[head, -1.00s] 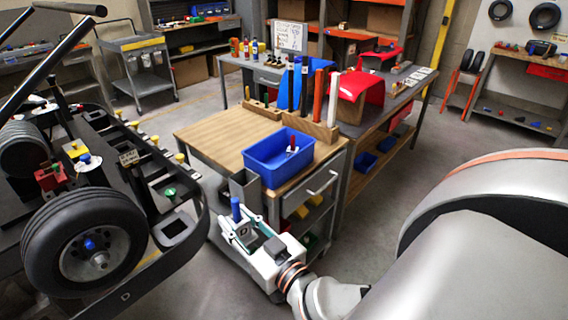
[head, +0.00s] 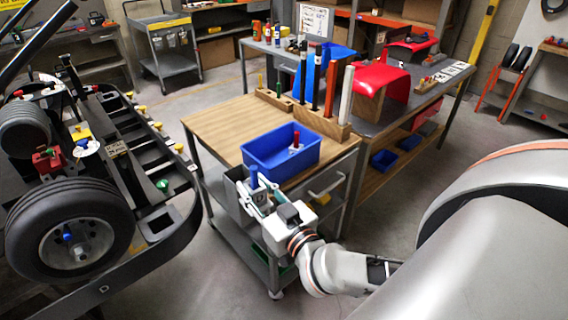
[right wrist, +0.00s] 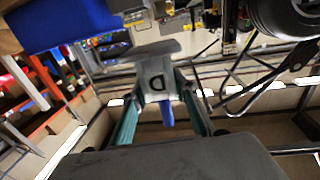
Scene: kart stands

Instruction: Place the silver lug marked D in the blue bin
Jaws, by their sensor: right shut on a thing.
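My right gripper (head: 257,193) is shut on the silver lug (right wrist: 157,83), whose black D shows in the right wrist view. The lug has a blue stem, which sticks up in the head view (head: 253,177). The right wrist view shows the lug between the two teal fingers (right wrist: 160,95). The blue bin (head: 262,170) sits on the wooden cart top, just beyond and to the right of the held lug. Part of the bin shows at the upper left of the right wrist view (right wrist: 65,22). My left gripper is not in view.
A red-topped piece (head: 296,142) is inside the bin. A wooden rack (head: 325,124) with tall coloured posts stands behind it. The wooden cart top (head: 225,130) is clear left of the bin. A kart wheel (head: 75,240) and stand are at left.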

